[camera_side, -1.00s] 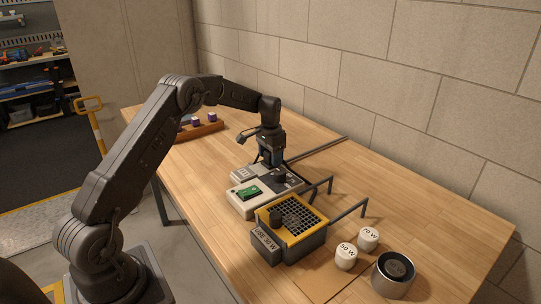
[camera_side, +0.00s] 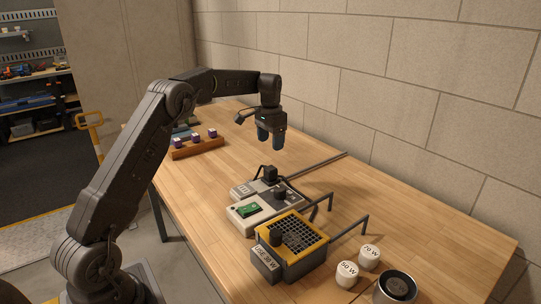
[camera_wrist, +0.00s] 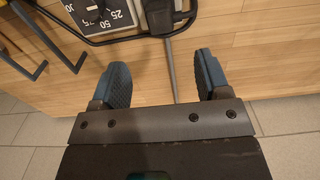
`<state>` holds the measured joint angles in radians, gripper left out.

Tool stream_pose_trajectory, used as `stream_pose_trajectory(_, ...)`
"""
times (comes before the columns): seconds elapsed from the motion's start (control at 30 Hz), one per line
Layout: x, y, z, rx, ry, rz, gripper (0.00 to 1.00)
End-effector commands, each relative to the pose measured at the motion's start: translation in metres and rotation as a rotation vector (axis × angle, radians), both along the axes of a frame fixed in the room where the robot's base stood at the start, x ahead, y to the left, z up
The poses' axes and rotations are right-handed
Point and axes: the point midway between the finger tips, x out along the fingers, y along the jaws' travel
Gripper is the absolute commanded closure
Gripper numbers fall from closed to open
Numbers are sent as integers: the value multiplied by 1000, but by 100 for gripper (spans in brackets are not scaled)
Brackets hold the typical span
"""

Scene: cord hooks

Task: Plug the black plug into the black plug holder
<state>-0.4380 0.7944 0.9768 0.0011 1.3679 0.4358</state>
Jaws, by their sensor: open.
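A black block that looks like the black plug (camera_side: 269,173) stands upright on the back part of the grey unit (camera_side: 243,190). A dark cord runs beside it. I cannot tell from here how deeply it is seated, nor clearly make out the black plug holder under it. My gripper (camera_side: 270,142) hangs above and behind the black block, clear of it, pointing down. In the wrist view my two blue-grey fingers (camera_wrist: 163,80) are wide apart with nothing between them. The black block (camera_wrist: 157,15) shows at the top edge there, beyond the fingertips, beside a dial face (camera_wrist: 103,14).
A pale unit with a green switch (camera_side: 250,209) and a yellow-rimmed grid box (camera_side: 297,234) stand in front. White weights (camera_side: 347,274) and a metal cylinder (camera_side: 397,287) are at front right. A wooden rack with purple-topped pieces (camera_side: 196,146) is behind. Bent hooks stick out rightward.

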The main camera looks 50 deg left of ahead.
Motion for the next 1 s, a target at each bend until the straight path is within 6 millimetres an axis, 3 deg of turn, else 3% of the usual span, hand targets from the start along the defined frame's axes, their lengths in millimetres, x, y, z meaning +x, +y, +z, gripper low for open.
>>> stream_pose_trajectory(0.2,0,0,18,0,0,0,30)
stream_pose_trajectory(0.73,-1,-3,23,2,-4,-1,30)
stream_pose_trajectory(0.87,-10,-23,45,14,-32,-4,30)
stream_pose_trajectory(1.0,-36,-65,83,32,-89,-6,30)
